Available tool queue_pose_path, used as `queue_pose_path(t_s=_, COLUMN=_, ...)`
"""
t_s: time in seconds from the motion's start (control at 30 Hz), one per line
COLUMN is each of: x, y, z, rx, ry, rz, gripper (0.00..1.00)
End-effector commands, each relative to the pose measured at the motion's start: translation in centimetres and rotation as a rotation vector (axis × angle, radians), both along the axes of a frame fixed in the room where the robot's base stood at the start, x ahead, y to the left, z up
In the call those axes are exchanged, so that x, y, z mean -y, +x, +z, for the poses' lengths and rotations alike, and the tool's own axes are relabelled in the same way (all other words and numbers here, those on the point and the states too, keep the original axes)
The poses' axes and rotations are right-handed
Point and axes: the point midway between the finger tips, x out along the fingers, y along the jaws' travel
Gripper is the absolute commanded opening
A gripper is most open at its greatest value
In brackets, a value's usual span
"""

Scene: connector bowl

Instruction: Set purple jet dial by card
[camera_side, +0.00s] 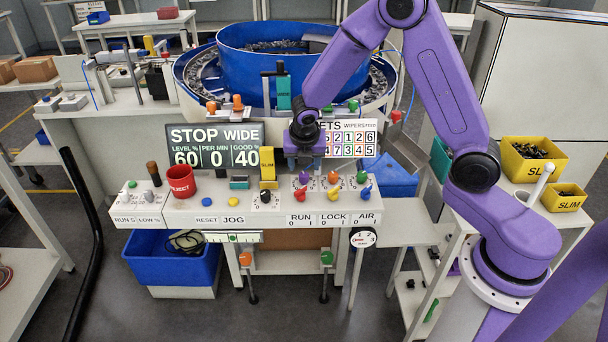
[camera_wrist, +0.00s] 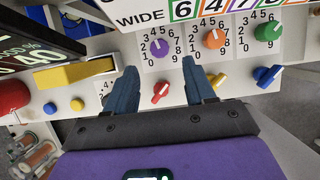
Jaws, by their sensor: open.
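The purple jet dial (camera_wrist: 160,47) sits on a white numbered scale, leftmost of three jet dials in the wrist view. In the side view the purple dial (camera_side: 304,177) is on the panel just below my gripper (camera_side: 302,155). Its exact setting is too small to read. In the wrist view my gripper (camera_wrist: 158,70) is open and empty, its two blue fingers apart, pointing toward the purple dial. The card (camera_side: 350,138) stands behind the dials, partly hidden by my gripper. Its WIDE row of coloured, numbered boxes (camera_wrist: 210,12) shows cut off in the wrist view.
An orange dial (camera_wrist: 214,39) and a green dial (camera_wrist: 269,31) sit right of the purple one. Red (camera_wrist: 160,92), yellow and blue switches stand in front. A yellow block (camera_wrist: 75,74) rises at left. The display (camera_side: 215,145) reads STOP WIDE.

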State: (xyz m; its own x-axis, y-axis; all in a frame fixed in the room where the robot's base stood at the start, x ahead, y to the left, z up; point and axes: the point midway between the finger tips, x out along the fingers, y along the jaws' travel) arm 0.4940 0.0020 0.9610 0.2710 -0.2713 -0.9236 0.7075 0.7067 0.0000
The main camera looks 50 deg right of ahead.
Motion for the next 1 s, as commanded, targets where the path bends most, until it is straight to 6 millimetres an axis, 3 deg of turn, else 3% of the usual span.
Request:
queue_pose_path(t_s=0.2, x=1.0, y=0.8, z=-3.2, rx=-0.005, ry=0.0, rz=-0.002, gripper=0.54)
queue_pose_path(t_s=0.4, x=1.5, y=1.4, z=-5.2, rx=-0.002, ry=-0.001, rz=-0.001, gripper=0.54)
queue_pose_path(t_s=0.9, x=1.8, y=1.8, z=-6.1, rx=-0.001, ry=0.001, rz=0.0, gripper=0.54)
queue_pose_path(t_s=1.0, x=1.8, y=1.8, z=-6.1, rx=-0.001, ry=0.001, rz=0.0, gripper=0.22)
